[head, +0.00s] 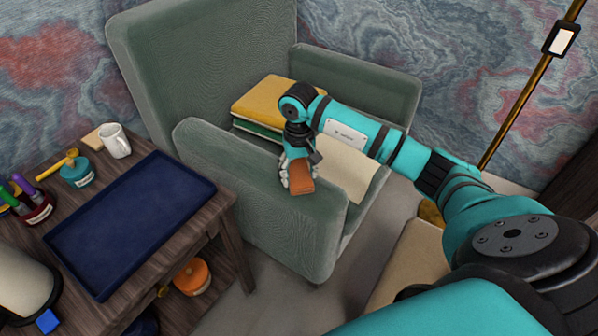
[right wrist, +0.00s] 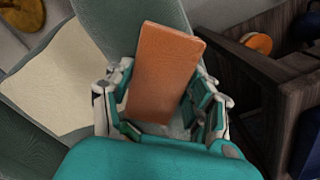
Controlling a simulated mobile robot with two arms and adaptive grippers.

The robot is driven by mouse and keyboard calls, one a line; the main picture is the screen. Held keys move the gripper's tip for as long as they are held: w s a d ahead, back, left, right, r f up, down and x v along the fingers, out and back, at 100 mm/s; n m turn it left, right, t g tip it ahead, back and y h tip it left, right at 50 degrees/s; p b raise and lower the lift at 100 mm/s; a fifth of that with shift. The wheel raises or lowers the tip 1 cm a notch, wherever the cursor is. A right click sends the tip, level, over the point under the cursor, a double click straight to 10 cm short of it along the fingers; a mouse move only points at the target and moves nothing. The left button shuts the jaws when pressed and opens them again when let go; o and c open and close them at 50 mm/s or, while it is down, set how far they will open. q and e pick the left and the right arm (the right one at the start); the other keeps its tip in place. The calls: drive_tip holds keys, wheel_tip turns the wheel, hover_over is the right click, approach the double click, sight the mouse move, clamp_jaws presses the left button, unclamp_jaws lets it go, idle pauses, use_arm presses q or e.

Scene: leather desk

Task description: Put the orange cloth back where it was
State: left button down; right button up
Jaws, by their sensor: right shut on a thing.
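The orange cloth (head: 302,178) looks like a small folded block. My right gripper (head: 297,176) is shut on it, at the near armrest of the green armchair (head: 262,205) in the head view. In the right wrist view the cloth (right wrist: 165,72) stands out between the two fingers of the gripper (right wrist: 165,105). I cannot tell whether the cloth touches the armrest below it. My left gripper is not in view.
The chair seat holds a stack of yellow and green books (head: 265,100) and a cream sheet (head: 347,165). A wooden desk (head: 225,215) at left bears a blue tray (head: 130,225), a white mug (head: 115,140) and jars. A gold lamp pole (head: 520,105) stands at right.

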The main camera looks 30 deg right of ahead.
sight(299, 174)
drive_tip(key=o, duration=1.1)
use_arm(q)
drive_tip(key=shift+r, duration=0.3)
use_arm(e)
drive_tip(key=shift+r, duration=0.1)
drive_tip(key=shift+r, duration=0.2)
use_arm(q)
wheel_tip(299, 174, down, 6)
drive_tip(key=p, duration=0.1)
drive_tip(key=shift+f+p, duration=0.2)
drive_tip(key=shift+p, duration=0.2)
use_arm(e)
wheel_tip(299, 174, up, 12)
drive_tip(key=shift+f, duration=0.15)
